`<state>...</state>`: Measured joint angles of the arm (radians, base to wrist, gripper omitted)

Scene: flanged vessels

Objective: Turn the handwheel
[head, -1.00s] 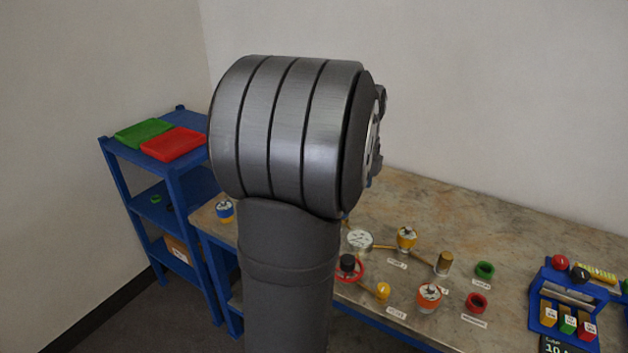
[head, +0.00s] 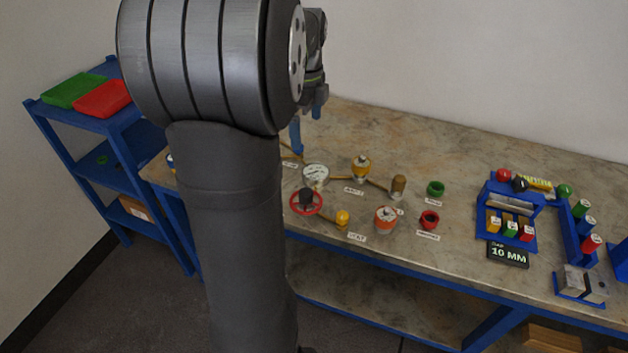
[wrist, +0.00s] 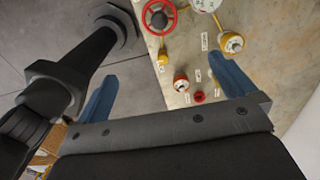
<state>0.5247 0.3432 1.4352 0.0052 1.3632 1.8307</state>
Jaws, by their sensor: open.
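The handwheel (head: 306,198) is a red ring with a black hub, at the left of the fittings on the bench in the head view. It also shows at the top of the wrist view (wrist: 159,17). My gripper (head: 308,118) is above the back of the bench, beyond the handwheel and apart from it, with its blue fingers pointing down. In the wrist view my gripper (wrist: 165,70) has its two fingers wide apart with nothing between them. The handwheel lies beyond the fingertips, between them from left to right.
A round white gauge (head: 316,174) stands close behind the handwheel, with a yellow-topped fitting (head: 361,167) to its right. A yellow knob (head: 342,218) and an orange vessel (head: 386,219) are to the right. A blue rack (head: 508,205) is farther right. The back of the bench is bare.

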